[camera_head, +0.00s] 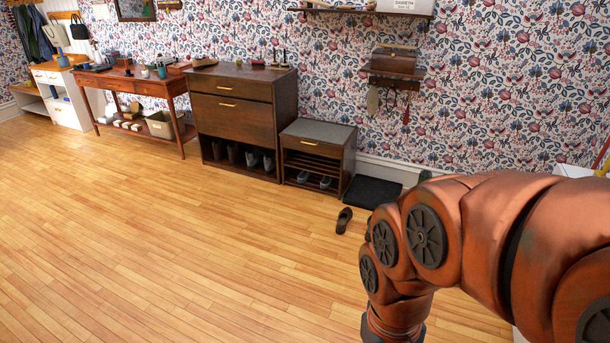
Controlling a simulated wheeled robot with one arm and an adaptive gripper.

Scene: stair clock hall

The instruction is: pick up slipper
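A dark slipper (344,220) lies on the wooden floor right of the middle, in front of a black mat. A second dark shape beside it, at the edge of my arm, is mostly hidden, and I cannot tell whether it is another slipper. My orange arm fills the right side of the head view and bends down toward the floor. My gripper is out of the picture, below the bottom edge.
A black mat (372,192) lies by the wall. A low shoe bench (319,147) and a dark shoe cabinet (235,121) stand left of it, with shoes in their lower shelves. A reddish console table (135,86) is farther left. The floor (170,240) at left and centre is clear.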

